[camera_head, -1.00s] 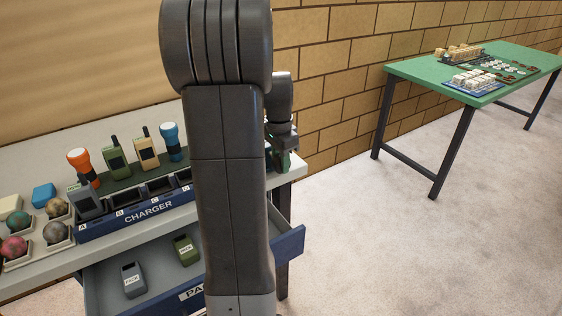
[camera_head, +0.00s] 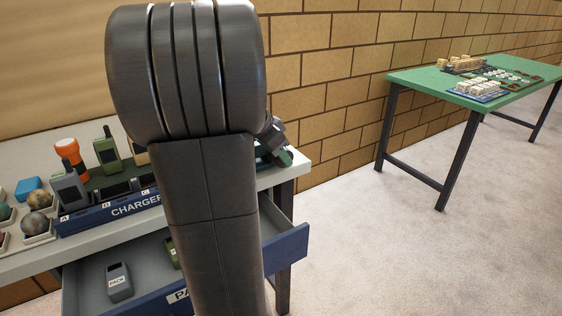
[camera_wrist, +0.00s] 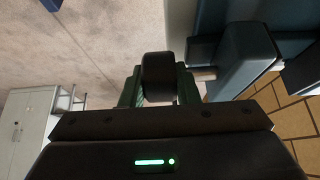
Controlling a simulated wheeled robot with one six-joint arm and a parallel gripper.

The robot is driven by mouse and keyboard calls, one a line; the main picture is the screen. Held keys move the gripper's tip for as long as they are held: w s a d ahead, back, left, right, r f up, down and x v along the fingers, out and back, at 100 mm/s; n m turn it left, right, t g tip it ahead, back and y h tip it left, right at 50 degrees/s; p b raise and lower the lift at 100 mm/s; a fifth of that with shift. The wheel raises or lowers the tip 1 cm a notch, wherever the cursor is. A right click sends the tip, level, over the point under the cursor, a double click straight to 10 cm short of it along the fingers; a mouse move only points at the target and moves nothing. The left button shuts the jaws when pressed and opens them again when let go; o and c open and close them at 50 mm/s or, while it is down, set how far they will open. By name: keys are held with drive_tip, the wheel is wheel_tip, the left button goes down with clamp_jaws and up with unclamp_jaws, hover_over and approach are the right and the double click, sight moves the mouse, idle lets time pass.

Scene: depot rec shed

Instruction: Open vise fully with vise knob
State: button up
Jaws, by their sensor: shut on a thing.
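The vise knob (camera_wrist: 158,70) is a dark, rounded end piece in the wrist view. My gripper (camera_wrist: 159,88) has its green fingers on either side of it and is shut on it. The blue-grey vise (camera_wrist: 245,58) lies just right of the knob, with a short pale shaft showing between the jaw block and the knob. In the head view my gripper (camera_head: 283,157) is partly seen at the right end of the workbench, tilted. My arm hides most of the vise there, so its jaw gap cannot be judged.
The workbench (camera_head: 80,232) carries a blue charger (camera_head: 125,207) with radios and an orange flashlight (camera_head: 68,152). Its drawer (camera_head: 290,246) stands open below. A green table (camera_head: 420,78) with game pieces stands at the right, with clear floor between.

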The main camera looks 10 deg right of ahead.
idle(0.4)
drive_tip(key=o, duration=1)
drive_tip(key=p+v, duration=0.2)
drive_tip(key=v, duration=1.2)
drive_tip(key=shift+a+f, duration=0.1)
drive_tip(key=shift+f, duration=0.05)
drive_tip(key=b+x, duration=0.2)
drive_tip(key=x, duration=1.1)
drive_tip(key=shift+w+d+f, duration=0.1)
drive_tip(key=shift+d+f, duration=0.2)
drive_tip(key=shift+d, duration=0.05)
